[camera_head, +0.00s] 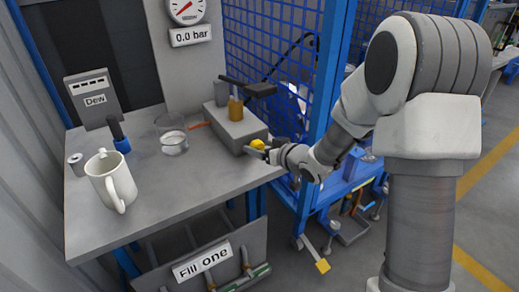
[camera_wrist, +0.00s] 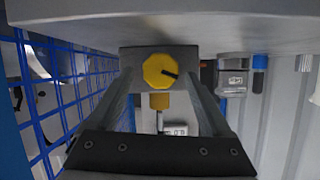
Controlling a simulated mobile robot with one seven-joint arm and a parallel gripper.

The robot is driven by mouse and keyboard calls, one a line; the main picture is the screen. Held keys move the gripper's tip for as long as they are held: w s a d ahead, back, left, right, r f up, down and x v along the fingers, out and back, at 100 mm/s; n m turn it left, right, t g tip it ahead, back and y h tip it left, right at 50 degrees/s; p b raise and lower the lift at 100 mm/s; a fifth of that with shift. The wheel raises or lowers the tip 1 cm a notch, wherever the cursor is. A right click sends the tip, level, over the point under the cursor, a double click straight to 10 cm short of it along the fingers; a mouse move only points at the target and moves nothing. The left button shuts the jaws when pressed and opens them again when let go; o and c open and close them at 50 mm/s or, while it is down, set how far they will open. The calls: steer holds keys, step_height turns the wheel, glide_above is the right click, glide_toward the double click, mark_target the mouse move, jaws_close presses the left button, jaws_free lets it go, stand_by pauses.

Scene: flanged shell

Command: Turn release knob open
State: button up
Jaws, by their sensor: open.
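The release knob is a round yellow knob with a dark pointer mark, on the front face of a grey block (camera_head: 228,128) on the bench. In the wrist view the knob (camera_wrist: 157,71) sits between my two fingers, with its mark pointing right and slightly down. The knob (camera_head: 257,145) is partly hidden by my gripper in the head view. My gripper (camera_head: 256,152) is at the block's front, its fingers open on either side of the knob. In the wrist view a gap shows between the knob and each finger; contact is not visible.
On the bench (camera_head: 160,205) stand a white mug (camera_head: 112,181), a glass beaker (camera_head: 172,136), a blue-based holder (camera_head: 121,140) and a "Dew" meter (camera_head: 92,98). A gauge (camera_head: 186,10) reads 0.0 bar. Blue mesh (camera_head: 262,45) closes in the right side.

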steer(key=shift+w+a+f, duration=0.2)
steer(key=shift+w+a, duration=0.15)
steer(key=shift+w, duration=0.05)
jaws_close()
steer(key=shift+f+n+b, duration=0.2)
steer(key=shift+n+b, duration=0.1)
steer(key=shift+b, duration=0.7)
steer(key=n+t+h+b, duration=0.1)
steer(key=b, duration=0.3)
steer(key=shift+s+a+n, duration=0.1)
steer(key=shift+a+n, duration=0.05)
steer(key=shift+n, duration=0.15)
steer(key=shift+r+n+h+b, duration=0.15)
steer(key=shift+n+h+b, duration=0.3)
steer(key=shift+b, duration=0.75)
jaws_free()
